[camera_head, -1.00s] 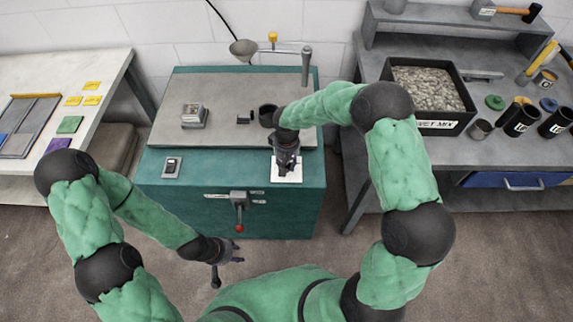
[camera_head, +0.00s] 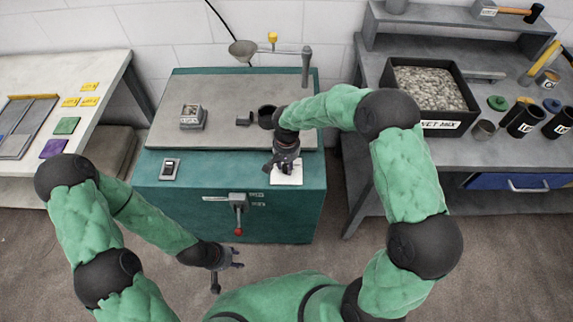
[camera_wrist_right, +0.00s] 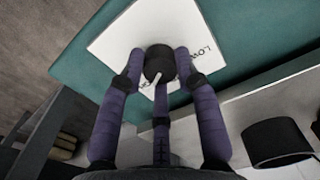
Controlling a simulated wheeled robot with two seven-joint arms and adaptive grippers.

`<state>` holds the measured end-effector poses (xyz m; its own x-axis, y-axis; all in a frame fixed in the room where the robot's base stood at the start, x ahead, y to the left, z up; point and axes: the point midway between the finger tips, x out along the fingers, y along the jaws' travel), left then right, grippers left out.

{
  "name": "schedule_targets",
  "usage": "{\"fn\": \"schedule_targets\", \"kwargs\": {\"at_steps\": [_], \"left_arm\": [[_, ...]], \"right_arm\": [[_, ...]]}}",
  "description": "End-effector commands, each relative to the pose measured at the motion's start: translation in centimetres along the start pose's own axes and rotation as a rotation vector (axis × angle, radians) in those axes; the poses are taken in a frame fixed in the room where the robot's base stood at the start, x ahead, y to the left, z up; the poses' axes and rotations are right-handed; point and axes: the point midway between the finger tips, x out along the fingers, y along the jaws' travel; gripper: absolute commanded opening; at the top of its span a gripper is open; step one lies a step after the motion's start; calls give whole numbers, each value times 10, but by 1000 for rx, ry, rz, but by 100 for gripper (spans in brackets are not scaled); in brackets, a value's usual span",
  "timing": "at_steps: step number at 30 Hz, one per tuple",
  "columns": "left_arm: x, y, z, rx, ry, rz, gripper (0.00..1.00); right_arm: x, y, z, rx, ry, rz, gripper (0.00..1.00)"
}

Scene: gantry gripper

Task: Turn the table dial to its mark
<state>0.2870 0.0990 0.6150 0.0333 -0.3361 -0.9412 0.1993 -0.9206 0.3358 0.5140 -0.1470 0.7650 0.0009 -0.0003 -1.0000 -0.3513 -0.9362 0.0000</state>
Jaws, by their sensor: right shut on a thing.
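The table dial is a black round knob (camera_wrist_right: 160,62) with a white pointer line, on a white plate (camera_wrist_right: 118,45) with printed letters, partly readable as "LOW". My right gripper (camera_wrist_right: 158,70) is shut on the knob, its purple fingers around it. In the right wrist view the pointer line runs down and slightly left from the knob's middle. In the head view the white plate (camera_head: 288,178) lies at the front right of the teal bench (camera_head: 230,200), and my right gripper (camera_head: 284,165) hides the knob. My left gripper (camera_head: 230,265) is empty, with fingers spread, in front of the bench.
A switch box (camera_head: 170,169) sits at the bench's front left. A lever with a red knob (camera_head: 239,230) is on the bench front. A dark cup (camera_head: 267,117) stands close behind my right gripper. A side table with a gravel bin (camera_head: 432,126) stands to the right.

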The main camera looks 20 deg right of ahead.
Motion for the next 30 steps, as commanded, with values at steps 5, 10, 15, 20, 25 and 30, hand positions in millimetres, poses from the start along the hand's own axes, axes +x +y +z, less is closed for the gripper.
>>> {"fn": "schedule_targets", "kwargs": {"at_steps": [5, 10, 15, 20, 25, 30], "left_arm": [[0, 0, 0, 0, 0, 0, 40], [0, 0, 0, 0, 0, 0, 40], [0, 0, 0, 0, 0, 0, 40], [0, 0, 0, 0, 0, 0, 40], [0, 0, 0, 0, 0, 0, 40], [0, 0, 0, 0, 0, 0, 40]], "right_arm": [[2, 1, 3, 3, -8, 4, 0], [2, 1, 3, 2, -8, 4, 0], [2, 0, 2, 2, -7, 3, 56], [1, 0, 2, 2, -4, 2, 56], [-3, 0, 0, 2, -1, 0, 56], [-24, 0, 0, 2, 2, -1, 56]]}}
